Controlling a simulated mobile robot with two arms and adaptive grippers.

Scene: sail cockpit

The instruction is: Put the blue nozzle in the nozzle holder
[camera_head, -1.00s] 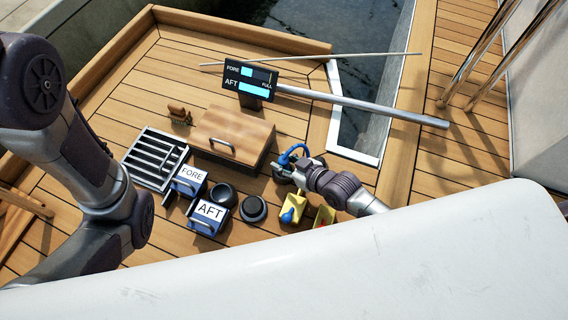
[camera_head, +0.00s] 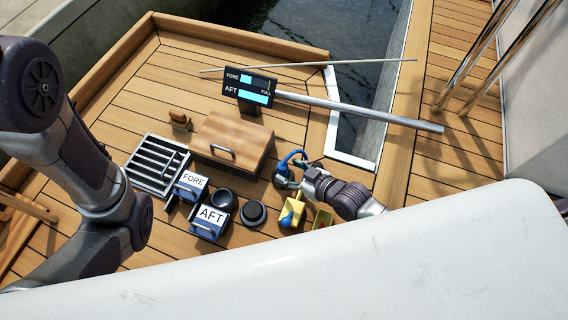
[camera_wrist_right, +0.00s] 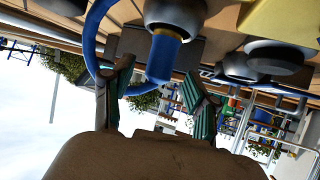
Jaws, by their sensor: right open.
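The blue nozzle (camera_wrist_right: 164,58) shows in the right wrist view as a blue cylinder below a tan band and a dark round fitting (camera_wrist_right: 176,14). A blue hose (camera_wrist_right: 92,28) curves beside it. In the head view the curved blue hose (camera_head: 290,157) rises near a dark round base (camera_head: 283,178), partly hidden by my gripper. I cannot tell for certain which part is the nozzle holder. My right gripper (camera_wrist_right: 157,96) is open, its green-padded fingers apart and the blue cylinder's end near the gap. In the head view the right gripper (camera_head: 306,178) sits just right of the hose. The left gripper is hidden.
A yellow holder with a blue part (camera_head: 292,212) and a yellow box (camera_head: 322,219) stand close below my right gripper. A wooden box (camera_head: 232,138), FORE box (camera_head: 190,184), AFT box (camera_head: 210,221) and black disc (camera_head: 253,212) stand left. A metal pole (camera_head: 370,115) crosses behind.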

